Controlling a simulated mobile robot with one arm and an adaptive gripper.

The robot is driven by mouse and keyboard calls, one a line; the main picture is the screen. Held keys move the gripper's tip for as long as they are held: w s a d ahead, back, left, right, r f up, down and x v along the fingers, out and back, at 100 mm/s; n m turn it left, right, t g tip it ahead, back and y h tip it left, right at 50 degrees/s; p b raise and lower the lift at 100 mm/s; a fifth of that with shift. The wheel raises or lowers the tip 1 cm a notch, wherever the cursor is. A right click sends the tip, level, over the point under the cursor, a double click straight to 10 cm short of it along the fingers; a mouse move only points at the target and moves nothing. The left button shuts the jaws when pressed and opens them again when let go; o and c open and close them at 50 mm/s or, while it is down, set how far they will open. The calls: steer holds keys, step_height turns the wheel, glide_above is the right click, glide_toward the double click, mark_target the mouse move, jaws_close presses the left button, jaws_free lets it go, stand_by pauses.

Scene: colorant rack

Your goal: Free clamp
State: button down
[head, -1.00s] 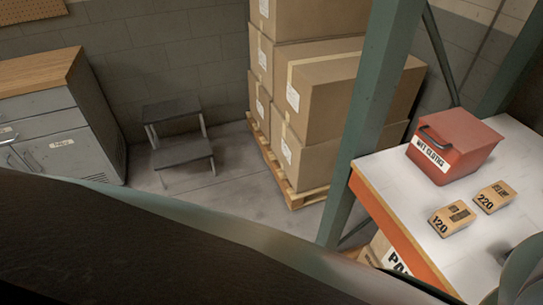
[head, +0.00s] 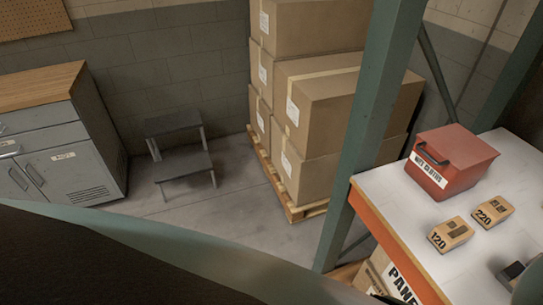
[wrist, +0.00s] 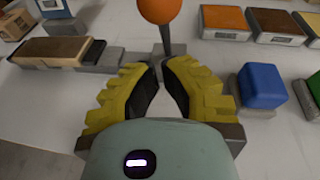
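An orange ball knob (wrist: 161,9) on a thin grey stem stands just beyond my fingertips in the wrist view; it looks like the clamp's handle. Low grey metal parts (wrist: 127,62) lie behind the fingers, which partly hide them. To the left, a brown-topped block (wrist: 55,50) with a dark end lies beside these parts; I cannot tell whether it is clamped. My gripper (wrist: 159,68) has yellow ribbed fingers with black pads. Its tips are close together with a narrow gap, and nothing shows between them. The head view does not clearly show the clamp or the gripper.
A blue block (wrist: 262,86) on a grey base stands right of the fingers. Orange and brown blocks (wrist: 272,23) line the back. In the head view, a red box (head: 452,160), two small tan blocks (head: 450,234) and a green post (head: 372,130) bound the white shelf (head: 385,188).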

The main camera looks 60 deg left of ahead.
steer(key=shift+w+r, duration=0.3)
steer(key=shift+w, duration=0.2)
steer(key=shift+w+r, duration=0.25)
steer(key=shift+w, duration=0.2)
steer(key=shift+p, duration=0.3)
steer(key=shift+w+r+g+p, duration=0.25)
steer(key=shift+g+p, duration=0.05)
steer(key=shift+p, duration=0.6)
steer(key=shift+p, duration=0.3)
